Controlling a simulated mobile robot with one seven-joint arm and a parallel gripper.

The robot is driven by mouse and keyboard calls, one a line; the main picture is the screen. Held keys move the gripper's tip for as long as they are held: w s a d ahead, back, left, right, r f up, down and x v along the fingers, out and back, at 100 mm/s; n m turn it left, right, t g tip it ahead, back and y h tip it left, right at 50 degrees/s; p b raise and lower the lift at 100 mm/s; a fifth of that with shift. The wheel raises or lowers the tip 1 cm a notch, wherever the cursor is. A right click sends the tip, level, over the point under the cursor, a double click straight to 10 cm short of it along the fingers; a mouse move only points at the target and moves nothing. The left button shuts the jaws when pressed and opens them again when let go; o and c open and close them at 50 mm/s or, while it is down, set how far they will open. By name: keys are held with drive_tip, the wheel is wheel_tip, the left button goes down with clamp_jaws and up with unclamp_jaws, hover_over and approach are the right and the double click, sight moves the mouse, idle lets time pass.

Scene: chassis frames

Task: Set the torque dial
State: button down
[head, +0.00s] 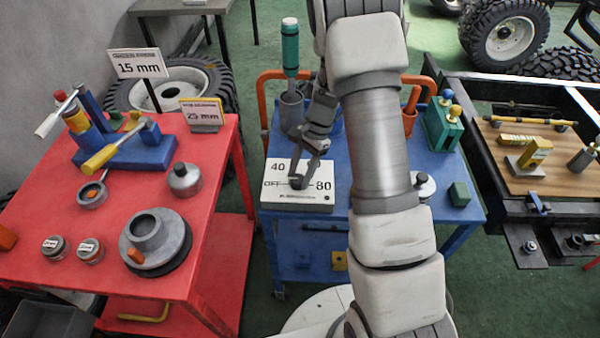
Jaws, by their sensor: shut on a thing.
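The torque dial panel (292,198) is a white plate lying on the blue cart. Its marks read "40", "OFF" and "80"; another mark at the top is partly hidden by my gripper. My gripper (297,180) reaches down over the panel's middle and is shut on the dial knob (297,184). The knob is small and dark, mostly covered by the fingers, so I cannot tell where its pointer stands.
A red cart (50,205) with a clamp and metal parts stands at left. A wooden-topped bench (560,185) stands at right.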

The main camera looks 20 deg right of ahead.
drive_tip(key=shift+c, duration=1.7)
unclamp_jaws()
drive_tip(key=p+v, duration=0.1)
drive_tip(key=v, duration=1.6)
drive_tip(key=shift+w+d+p, duration=0.15)
drive_tip(key=shift+d+p, duration=0.05)
drive_tip(key=shift+p, duration=0.1)
drive_tip(key=shift+r, duration=0.15)
